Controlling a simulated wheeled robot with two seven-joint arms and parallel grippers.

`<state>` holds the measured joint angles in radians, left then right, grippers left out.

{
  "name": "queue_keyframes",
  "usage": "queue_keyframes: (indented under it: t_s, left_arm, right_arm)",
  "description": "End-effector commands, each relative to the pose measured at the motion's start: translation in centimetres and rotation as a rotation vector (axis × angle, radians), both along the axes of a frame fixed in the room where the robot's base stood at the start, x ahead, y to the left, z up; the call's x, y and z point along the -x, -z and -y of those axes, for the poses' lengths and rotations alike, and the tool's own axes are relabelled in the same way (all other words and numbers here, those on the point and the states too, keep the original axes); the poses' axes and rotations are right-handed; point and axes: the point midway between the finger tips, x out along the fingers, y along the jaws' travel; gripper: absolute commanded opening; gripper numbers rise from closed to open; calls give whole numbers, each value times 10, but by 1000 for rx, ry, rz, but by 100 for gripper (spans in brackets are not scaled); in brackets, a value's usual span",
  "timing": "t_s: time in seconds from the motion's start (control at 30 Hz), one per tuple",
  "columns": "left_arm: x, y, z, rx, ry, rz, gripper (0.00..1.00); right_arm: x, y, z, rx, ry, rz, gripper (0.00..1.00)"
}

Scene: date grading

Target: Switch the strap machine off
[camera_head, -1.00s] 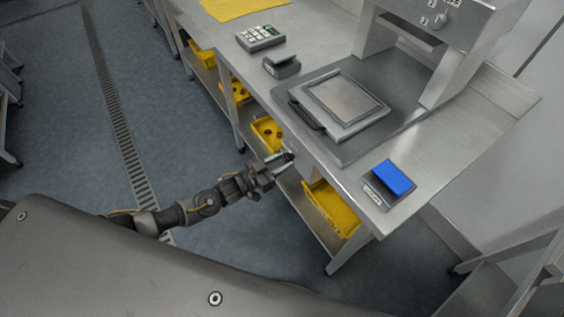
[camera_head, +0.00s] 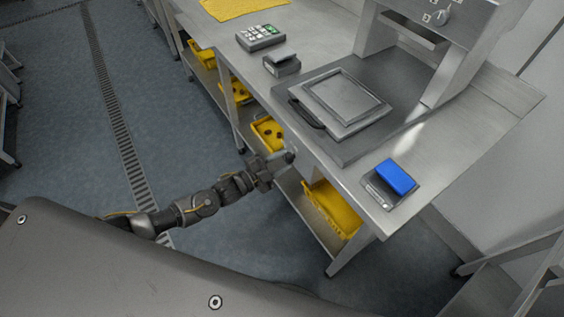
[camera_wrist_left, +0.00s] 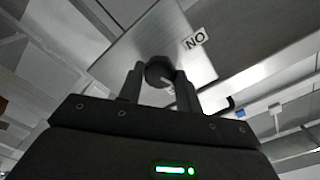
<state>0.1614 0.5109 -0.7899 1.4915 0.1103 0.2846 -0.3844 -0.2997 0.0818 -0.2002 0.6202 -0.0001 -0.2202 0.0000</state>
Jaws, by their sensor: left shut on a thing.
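The strap machine (camera_head: 372,37) stands on the steel bench, with a knob (camera_head: 442,17) and numbers on its upper front. A framed flat plate (camera_head: 345,98) with a dark handle lies before it. My left gripper (camera_head: 281,160) is at the bench's front edge, beside the plate. In the left wrist view, its fingers are shut on a dark round switch knob (camera_wrist_left: 160,70) in front of a metal panel (camera_wrist_left: 133,52). A label (camera_wrist_left: 194,41) reading ON upside down is beside the knob. The knob's pointer is unclear. My right gripper is not in view.
A blue pad (camera_head: 396,177) sits on the bench's near right corner. A keypad device (camera_head: 261,38) and a small grey block (camera_head: 282,66) stand at the left. Yellow trays (camera_head: 332,213) sit on the shelf below. The floor left of the bench is clear.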

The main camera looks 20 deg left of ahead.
Motion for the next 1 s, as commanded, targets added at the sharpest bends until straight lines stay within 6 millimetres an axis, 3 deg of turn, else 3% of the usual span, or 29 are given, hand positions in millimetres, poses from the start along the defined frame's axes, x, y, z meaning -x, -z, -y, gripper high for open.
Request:
queue_keyframes:
  t_s: [0.5,1.0]
  left_arm:
    - [1,1,1,-250,4,206,12]
    - [1,1,1,-296,4,243,12]
  right_arm:
    - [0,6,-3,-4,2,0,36]
    - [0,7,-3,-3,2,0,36]
